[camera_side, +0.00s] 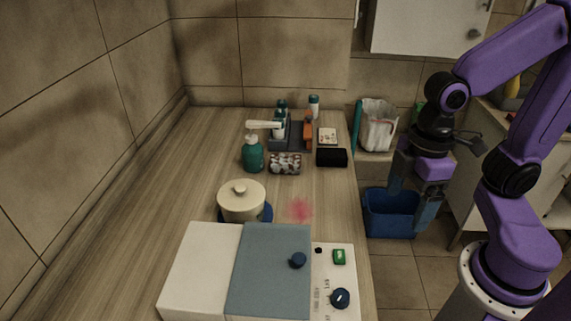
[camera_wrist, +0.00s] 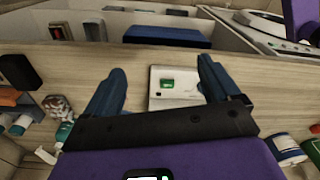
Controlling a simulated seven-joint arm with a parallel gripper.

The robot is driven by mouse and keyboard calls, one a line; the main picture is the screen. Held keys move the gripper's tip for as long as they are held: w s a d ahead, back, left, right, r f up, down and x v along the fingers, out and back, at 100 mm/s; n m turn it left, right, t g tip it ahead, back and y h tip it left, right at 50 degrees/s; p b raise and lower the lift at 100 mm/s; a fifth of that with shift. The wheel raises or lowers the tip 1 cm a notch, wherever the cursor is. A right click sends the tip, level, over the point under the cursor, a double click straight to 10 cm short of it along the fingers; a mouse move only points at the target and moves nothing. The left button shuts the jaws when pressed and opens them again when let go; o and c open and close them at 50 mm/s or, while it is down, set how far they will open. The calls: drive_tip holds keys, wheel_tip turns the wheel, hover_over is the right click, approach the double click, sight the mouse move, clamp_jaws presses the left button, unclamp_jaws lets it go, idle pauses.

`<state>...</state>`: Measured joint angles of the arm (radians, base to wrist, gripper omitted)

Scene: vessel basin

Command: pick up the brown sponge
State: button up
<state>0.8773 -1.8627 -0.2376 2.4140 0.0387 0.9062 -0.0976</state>
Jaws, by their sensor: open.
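I cannot pick out a clearly brown sponge in either view. A small mottled brown-grey and white block (camera_side: 284,163) lies on the counter beside the green pump bottle; it also shows at the left of the wrist view (camera_wrist: 57,106). Whether it is the sponge I cannot tell. A black block (camera_side: 331,157) lies just right of it and shows at the wrist view's left edge (camera_wrist: 18,72). My gripper (camera_side: 409,208) is open and empty, off the counter's right edge, away from these things. Its blue fingers (camera_wrist: 160,82) stand wide apart in the wrist view.
A green pump bottle (camera_side: 253,154) and a grey caddy (camera_side: 290,134) stand at the back. A cream lidded pot (camera_side: 241,201) and a white appliance with a blue-grey panel (camera_side: 270,270) stand nearer. A blue bin (camera_side: 390,219) is right of the counter. A pink stain (camera_side: 300,209) marks the counter.

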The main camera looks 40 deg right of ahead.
drive_tip(key=w+a+r+m+y, duration=0.1)
drive_tip(key=w+a+r, duration=0.1)
drive_tip(key=w, duration=0.8)
drive_tip(key=m+t+y, duration=0.1)
drive_tip(key=m+t, duration=0.1)
drive_tip(key=t, duration=0.1)
hover_over(286, 159)
drive_tip(key=s, duration=0.1)
drive_tip(key=f, duration=0.9)
drive_tip(key=shift+d+f, duration=0.2)
drive_tip(key=shift+d, duration=0.2)
drive_tip(key=shift+d+x, duration=0.15)
drive_tip(key=shift+x, duration=1.15)
drive_tip(key=shift+d+x, duration=0.15)
drive_tip(key=shift+x, duration=1.2)
drive_tip(key=shift+s+f, duration=0.1)
drive_tip(key=shift+s, duration=0.1)
drive_tip(key=c, duration=1.1)
drive_tip(key=shift+c, duration=0.2)
